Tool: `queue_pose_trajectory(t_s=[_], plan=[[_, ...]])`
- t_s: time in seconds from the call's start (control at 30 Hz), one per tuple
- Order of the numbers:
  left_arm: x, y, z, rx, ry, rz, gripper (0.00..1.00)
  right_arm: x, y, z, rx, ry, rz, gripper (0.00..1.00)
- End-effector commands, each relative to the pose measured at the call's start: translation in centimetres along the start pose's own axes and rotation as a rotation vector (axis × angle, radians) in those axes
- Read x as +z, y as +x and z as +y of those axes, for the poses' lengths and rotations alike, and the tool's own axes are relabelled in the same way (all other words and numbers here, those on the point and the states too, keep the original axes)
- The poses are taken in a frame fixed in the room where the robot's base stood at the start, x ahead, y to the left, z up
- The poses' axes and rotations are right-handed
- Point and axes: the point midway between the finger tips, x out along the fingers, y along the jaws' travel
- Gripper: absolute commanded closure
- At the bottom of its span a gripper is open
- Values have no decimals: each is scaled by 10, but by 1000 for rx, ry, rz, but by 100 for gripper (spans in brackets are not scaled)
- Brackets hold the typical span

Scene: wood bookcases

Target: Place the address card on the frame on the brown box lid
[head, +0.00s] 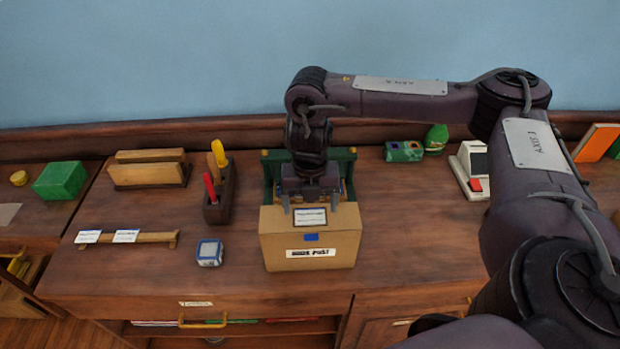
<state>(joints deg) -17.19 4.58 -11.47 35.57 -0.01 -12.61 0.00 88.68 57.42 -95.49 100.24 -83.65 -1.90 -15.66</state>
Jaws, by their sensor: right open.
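The brown box (283,246) stands closed on the wooden desk, with a "POST" label on its front. On its lid is a dark-edged frame (310,225), with a white, faintly printed address card (310,216) lying inside its outline. My right gripper (311,206) points down over the lid, its open fingers on either side of the card. From this angle I cannot tell whether the fingertips touch the lid. Nothing shows held between them. My left gripper is not in view.
A wooden rail (152,238) holds two white cards on the left. A pen holder (219,206), a blue-and-white block (209,252) and a letter rack (148,172) stand left of the box. A green stand (344,162) is behind the box. Bare desk lies right of the box.

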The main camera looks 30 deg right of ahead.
Motion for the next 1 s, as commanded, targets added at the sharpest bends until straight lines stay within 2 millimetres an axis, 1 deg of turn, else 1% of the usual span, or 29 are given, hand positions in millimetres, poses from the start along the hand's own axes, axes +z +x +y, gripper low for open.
queue_pose_trajectory(t_s=[0.03,0.2,0.4,0.5,0.7,1.0], plan=[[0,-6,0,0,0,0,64,1,-14,0,2,-1,-5,18],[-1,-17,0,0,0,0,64,2,-48,1,3,-2,-6,18],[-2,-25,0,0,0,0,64,1,-81,1,2,-2,-5,18],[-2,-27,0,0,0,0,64,1,-92,1,2,-2,-4,18],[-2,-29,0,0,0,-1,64,0,-103,0,1,-1,-2,18],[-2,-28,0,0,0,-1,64,0,-103,0,1,-1,0,18]])
